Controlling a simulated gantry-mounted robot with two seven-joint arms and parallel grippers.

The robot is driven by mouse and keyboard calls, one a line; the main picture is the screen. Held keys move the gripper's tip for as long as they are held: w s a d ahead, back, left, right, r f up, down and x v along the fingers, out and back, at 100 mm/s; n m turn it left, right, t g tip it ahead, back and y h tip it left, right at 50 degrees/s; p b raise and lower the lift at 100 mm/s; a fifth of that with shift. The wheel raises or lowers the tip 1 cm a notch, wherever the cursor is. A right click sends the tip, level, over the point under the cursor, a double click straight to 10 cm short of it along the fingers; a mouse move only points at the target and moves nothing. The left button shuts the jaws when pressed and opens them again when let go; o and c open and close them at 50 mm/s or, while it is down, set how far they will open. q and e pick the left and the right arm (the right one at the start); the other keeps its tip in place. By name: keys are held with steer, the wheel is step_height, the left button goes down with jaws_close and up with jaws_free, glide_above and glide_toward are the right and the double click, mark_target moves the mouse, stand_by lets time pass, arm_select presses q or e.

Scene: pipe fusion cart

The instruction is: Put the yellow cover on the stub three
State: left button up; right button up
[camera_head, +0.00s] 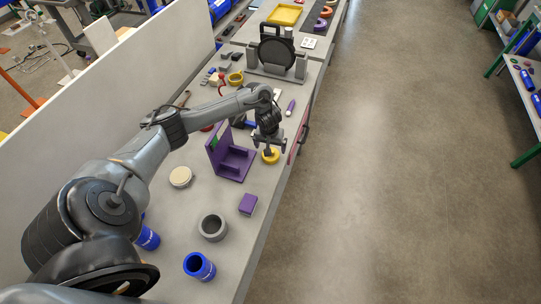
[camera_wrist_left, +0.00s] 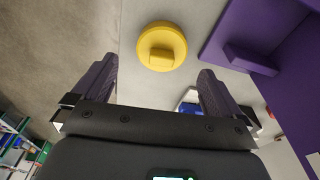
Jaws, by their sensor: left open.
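The yellow cover (camera_head: 270,157) is a round disc with a raised knob. It lies on the grey bench top near its right edge, beside the purple stand. My left gripper (camera_head: 267,147) is above the cover, pointing down. In the left wrist view, the cover (camera_wrist_left: 161,47) shows beyond and between the open, empty fingertips (camera_wrist_left: 156,72), and nothing is gripped. One blue stub (camera_head: 199,267) stands upright at the near end of the bench. Another blue stub (camera_head: 147,238) is partly hidden by my arm. I cannot read which is stub three. My right gripper is out of view.
The purple stand (camera_head: 232,163) is close left of the cover; it also shows in the left wrist view (camera_wrist_left: 265,40). A cream disc (camera_head: 180,177), a grey ring (camera_head: 213,227) and a purple block (camera_head: 248,204) lie on the bench. A white wall (camera_head: 120,95) runs along the left.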

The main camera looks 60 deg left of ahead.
mark_target(271, 160)
arm_select(q)
steer(key=shift+w+a+f+b, duration=0.1)
steer(key=shift+a+f+b, duration=0.1)
steer(key=shift+f, duration=0.75)
steer(key=shift+w+a+f+b, duration=0.1)
steer(key=shift+a+f, duration=0.05)
steer(key=shift+f, duration=0.8)
steer(key=shift+w+a+f+b, duration=0.1)
steer(key=shift+a+f, duration=0.1)
steer(key=shift+f, duration=0.75)
steer(key=shift+c, duration=0.3)
steer(key=c, duration=0.6)
steer(key=shift+c, duration=0.2)
